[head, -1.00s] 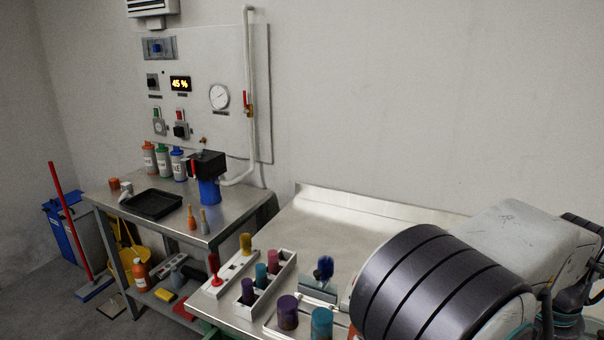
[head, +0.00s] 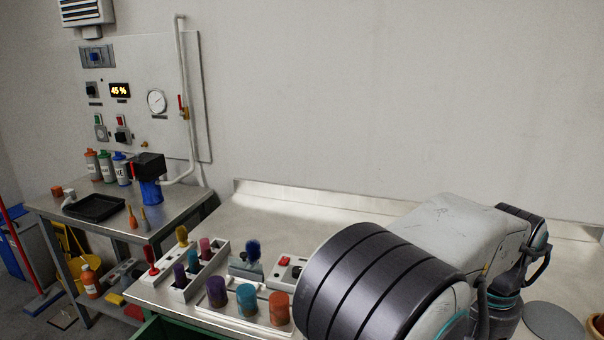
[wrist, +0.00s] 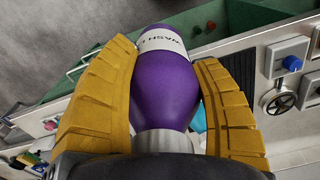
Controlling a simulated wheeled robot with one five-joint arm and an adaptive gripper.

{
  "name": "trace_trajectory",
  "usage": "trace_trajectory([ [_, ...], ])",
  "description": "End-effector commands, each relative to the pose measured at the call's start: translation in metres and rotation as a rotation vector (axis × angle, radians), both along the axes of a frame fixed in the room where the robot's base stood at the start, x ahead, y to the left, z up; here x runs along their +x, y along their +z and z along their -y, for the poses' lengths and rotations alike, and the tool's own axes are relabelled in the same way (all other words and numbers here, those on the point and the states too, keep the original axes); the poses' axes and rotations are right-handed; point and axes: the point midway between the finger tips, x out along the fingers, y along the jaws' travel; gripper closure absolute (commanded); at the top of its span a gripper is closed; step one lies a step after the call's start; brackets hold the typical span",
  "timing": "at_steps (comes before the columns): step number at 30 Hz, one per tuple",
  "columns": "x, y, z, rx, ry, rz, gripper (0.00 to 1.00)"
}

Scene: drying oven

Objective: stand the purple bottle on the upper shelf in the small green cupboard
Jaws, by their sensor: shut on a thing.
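The purple bottle (wrist: 166,82) fills the middle of the wrist view, with a white label reading "WASH" and more letters cut off. My gripper (wrist: 160,95) has its two yellow ribbed fingers on either side of the bottle and is shut on it. In the head view my arm covers the lower right, and the gripper and bottle are hidden or out of frame. The small green cupboard and its upper shelf cannot be made out for sure; a green open compartment (wrist: 205,20) shows behind the bottle in the wrist view.
A metal bench (head: 300,225) holds a white tray (head: 215,318) of purple, teal and orange jars, and a rack (head: 200,270) of coloured items. A side table (head: 180,205) at left bears a black tray (head: 95,207) and bottles. A knob and handwheel (wrist: 280,100) show at right in the wrist view.

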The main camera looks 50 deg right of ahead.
Motion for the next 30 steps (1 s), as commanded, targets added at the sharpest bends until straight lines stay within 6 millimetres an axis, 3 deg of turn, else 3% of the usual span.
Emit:
trace_trajectory([
  [11, 0.042, -0.018, -0.024, -0.003, 0.108, 0.000, 0.77],
  [30, 0.170, -0.077, -0.098, -0.001, 0.440, 0.000, 0.76],
])
